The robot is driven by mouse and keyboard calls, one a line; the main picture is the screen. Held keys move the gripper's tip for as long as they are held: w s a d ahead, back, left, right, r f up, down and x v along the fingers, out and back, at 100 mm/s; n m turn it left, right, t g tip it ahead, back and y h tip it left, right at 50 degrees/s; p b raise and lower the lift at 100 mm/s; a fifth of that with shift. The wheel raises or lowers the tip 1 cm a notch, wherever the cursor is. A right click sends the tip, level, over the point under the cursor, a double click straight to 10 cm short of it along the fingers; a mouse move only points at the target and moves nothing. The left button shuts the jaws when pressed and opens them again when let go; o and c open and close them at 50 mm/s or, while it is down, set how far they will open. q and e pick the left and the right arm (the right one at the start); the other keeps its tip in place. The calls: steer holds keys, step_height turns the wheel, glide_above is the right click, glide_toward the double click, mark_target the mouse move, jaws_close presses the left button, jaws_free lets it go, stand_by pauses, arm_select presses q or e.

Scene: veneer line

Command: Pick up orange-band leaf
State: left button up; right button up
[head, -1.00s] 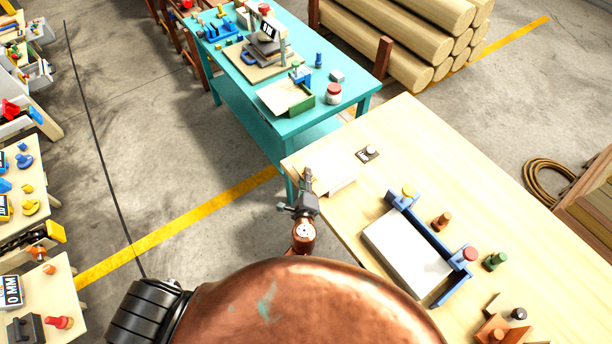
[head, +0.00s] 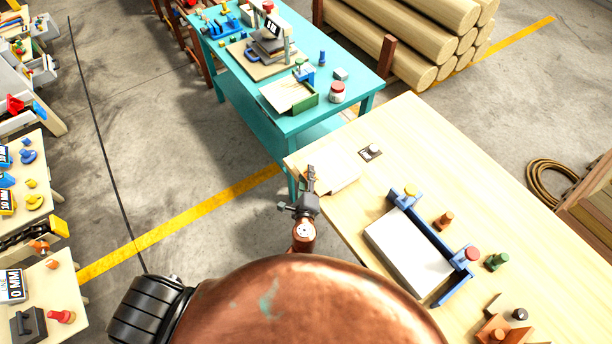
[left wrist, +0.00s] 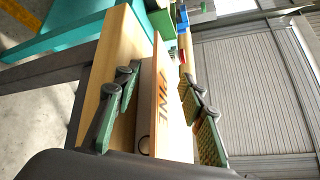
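My left gripper (head: 310,178) is at the near left edge of the wooden table, beside a pale flat stack or block (head: 340,178). In the left wrist view the green-padded fingers of my left gripper (left wrist: 158,82) stand apart. A thin upright wooden piece with an orange-brown edge and dark lettering (left wrist: 172,95) lies between them, and I see no clear grip on it. I cannot make out an orange band that surely marks the leaf. My right gripper is not in view.
The wooden table (head: 420,150) also holds a blue-framed fixture with a white sheet (head: 408,252), a brown peg (head: 444,221) and a green peg (head: 496,262). A teal table (head: 300,122) with several tools stands behind. Logs (head: 420,40) lie at the back.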

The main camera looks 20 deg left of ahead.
arm_select(q)
steer(key=v, duration=1.1)
steer(key=shift+s, duration=0.3)
steer(key=shift+d, duration=0.1)
steer(key=shift+c, duration=0.3)
